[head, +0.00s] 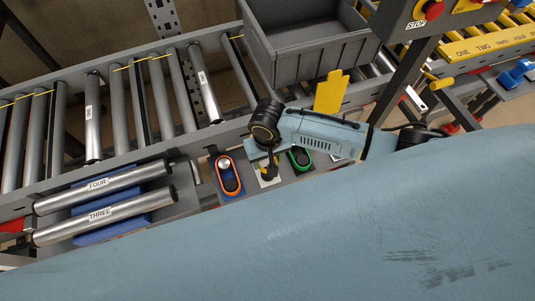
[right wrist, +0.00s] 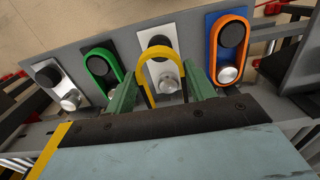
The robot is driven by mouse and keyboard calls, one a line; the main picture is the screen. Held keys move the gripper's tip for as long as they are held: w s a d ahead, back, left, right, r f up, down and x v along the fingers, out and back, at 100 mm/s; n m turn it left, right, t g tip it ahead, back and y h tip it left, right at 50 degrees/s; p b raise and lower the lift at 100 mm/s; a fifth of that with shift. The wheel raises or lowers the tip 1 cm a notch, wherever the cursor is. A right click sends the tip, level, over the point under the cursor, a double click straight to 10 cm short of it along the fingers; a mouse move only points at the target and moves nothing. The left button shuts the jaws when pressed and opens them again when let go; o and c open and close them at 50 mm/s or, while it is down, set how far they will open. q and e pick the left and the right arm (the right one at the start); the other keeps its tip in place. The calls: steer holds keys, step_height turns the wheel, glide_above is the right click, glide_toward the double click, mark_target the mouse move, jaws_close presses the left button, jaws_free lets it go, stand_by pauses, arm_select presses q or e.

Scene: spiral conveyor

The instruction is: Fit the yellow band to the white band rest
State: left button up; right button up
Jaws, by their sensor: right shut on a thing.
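The yellow band (right wrist: 142,60) is an upright loop between the fingers of my right gripper (right wrist: 161,92) in the right wrist view. That gripper is shut on it. The white band rest (right wrist: 160,22) is a white plate behind the band, with a black peg above and a silver peg below. The band's curved end overlaps the black peg in the picture, and the silver peg shows inside the loop. I cannot tell whether the band touches either peg. In the head view my right gripper (head: 268,168) is over the white rest (head: 270,184) and hides most of it.
An orange band (right wrist: 214,42) on a blue rest and a green band (right wrist: 91,62) flank the white rest closely. A bandless rest (right wrist: 57,85) is farther left. In the head view, rollers (head: 100,183) lie at the left and a grey bin (head: 305,52) stands behind.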

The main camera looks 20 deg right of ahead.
steer(key=shift+f+b, duration=1.05)
steer(key=shift+f, duration=1.15)
steer(key=shift+f, duration=1.7)
steer(key=o, duration=0.9)
step_height(320, 180, up, 13)
steer(key=shift+r+p, duration=0.15)
steer(key=shift+p, duration=0.7)
